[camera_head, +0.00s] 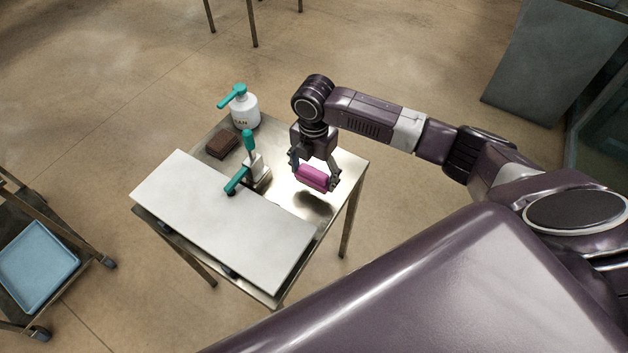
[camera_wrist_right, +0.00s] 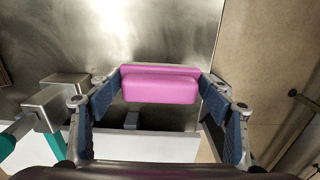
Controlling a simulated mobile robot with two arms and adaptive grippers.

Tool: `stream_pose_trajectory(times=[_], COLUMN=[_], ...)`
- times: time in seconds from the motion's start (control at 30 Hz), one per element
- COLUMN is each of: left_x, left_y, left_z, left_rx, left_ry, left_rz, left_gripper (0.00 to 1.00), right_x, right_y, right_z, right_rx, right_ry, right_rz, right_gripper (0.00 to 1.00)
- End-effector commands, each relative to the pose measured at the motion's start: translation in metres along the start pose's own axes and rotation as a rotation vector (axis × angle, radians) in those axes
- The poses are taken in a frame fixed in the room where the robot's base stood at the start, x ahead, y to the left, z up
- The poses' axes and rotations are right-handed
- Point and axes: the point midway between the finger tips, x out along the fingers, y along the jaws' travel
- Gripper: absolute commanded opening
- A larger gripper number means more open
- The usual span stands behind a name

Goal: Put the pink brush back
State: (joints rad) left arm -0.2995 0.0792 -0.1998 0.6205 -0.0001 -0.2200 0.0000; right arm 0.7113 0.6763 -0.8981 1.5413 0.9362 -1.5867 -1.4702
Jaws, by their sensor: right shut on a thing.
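The pink brush (camera_head: 312,178) is held above the right part of the metal table (camera_head: 345,165), with a dark shadow below it on the tabletop. My right gripper (camera_head: 315,177) is shut on it, one finger at each end. In the right wrist view the brush (camera_wrist_right: 160,84) sits between the blue-padded fingertips of my right gripper (camera_wrist_right: 160,88), with bare metal beyond it. My left gripper is not in view.
A white board (camera_head: 225,215) lies along the table's near side. A clamp with teal handles (camera_head: 255,168) stands at its far edge, left of the brush. A brown block (camera_head: 222,144) and a white pump bottle (camera_head: 243,108) are at the far left. A cart with a blue tray (camera_head: 38,265) stands left.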

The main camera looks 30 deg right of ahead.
Motion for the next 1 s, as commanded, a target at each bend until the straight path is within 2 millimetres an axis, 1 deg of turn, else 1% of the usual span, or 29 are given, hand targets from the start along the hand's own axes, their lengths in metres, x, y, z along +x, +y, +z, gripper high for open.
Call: stream_pose_trajectory(times=[0.1,0.23,0.67,0.7,0.8,0.83,1.0], left_x=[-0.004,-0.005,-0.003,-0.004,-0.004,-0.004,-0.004], left_y=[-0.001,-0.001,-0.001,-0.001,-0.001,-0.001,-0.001], left_z=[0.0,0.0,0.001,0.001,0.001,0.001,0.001], left_rx=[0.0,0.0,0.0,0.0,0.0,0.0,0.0], left_ry=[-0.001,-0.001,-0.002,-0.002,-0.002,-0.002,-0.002], left_rz=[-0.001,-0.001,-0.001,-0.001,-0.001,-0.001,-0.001], left_gripper=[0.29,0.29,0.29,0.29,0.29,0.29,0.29], right_x=[0.019,0.034,0.041,0.04,0.04,0.04,0.04], right_y=[-0.001,-0.001,-0.001,-0.001,-0.001,-0.001,-0.001], right_z=[-0.001,-0.001,0.0,0.0,0.0,0.0,0.0], right_rx=[0.0,0.0,0.0,-0.001,-0.001,-0.001,0.0], right_ry=[0.002,0.002,0.0,0.0,0.0,0.0,0.0], right_rz=[-0.005,-0.003,-0.002,-0.002,-0.002,-0.002,-0.002], right_gripper=[0.45,0.45,0.45,0.76,0.87,0.89,0.89])
